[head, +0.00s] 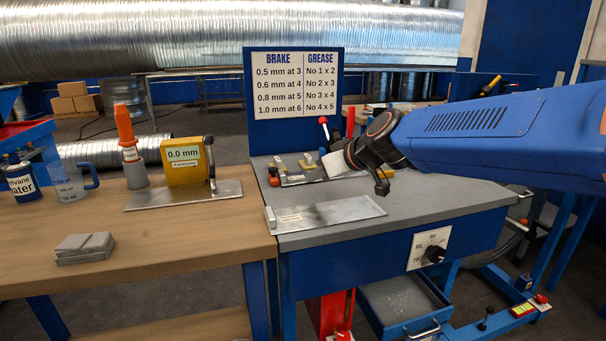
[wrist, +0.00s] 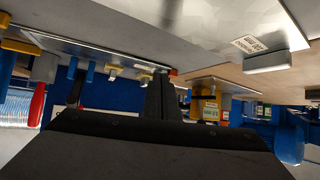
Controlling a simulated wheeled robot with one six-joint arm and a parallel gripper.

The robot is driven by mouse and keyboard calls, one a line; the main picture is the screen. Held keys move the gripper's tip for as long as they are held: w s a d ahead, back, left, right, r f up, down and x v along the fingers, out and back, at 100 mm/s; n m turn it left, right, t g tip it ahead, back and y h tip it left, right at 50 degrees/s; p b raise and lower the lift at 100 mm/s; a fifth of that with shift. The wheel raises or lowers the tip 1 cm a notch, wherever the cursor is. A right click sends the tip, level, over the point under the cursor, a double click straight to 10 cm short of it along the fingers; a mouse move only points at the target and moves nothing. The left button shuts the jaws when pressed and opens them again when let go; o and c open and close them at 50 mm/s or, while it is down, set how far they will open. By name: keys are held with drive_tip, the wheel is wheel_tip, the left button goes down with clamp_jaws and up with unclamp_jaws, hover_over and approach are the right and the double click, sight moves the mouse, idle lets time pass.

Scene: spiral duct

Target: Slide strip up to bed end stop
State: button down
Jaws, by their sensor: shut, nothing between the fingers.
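A flat grey metal strip (head: 335,212) with a small white label lies on the grey bed (head: 430,200) of the machine. A small pale block, seemingly the end stop (head: 270,217), stands at the bed's left edge by the strip's left end. In the wrist view, which is upside down, the strip (wrist: 200,28) and the block (wrist: 280,60) show close together; I cannot tell whether they touch. My gripper (wrist: 162,95) has its dark fingers together and empty, apart from the strip.
A red-knobbed lever (head: 323,121) and small clamps stand at the back of the bed under the BRAKE/GREASE board (head: 294,97). On the wooden bench at left are a yellow 0.0 mm gauge (head: 185,160), an orange-topped tool (head: 125,130) and grey blocks (head: 85,247).

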hover_over(290, 183)
drive_tip(key=shift+w+a+f, duration=0.15)
drive_tip(key=shift+w+f, duration=0.1)
drive_tip(key=shift+f, duration=0.55)
drive_tip(key=shift+s+f, duration=0.1)
drive_tip(key=shift+s+d+f, duration=0.1)
drive_tip(key=shift+s+d, duration=0.1)
drive_tip(key=shift+s, duration=0.05)
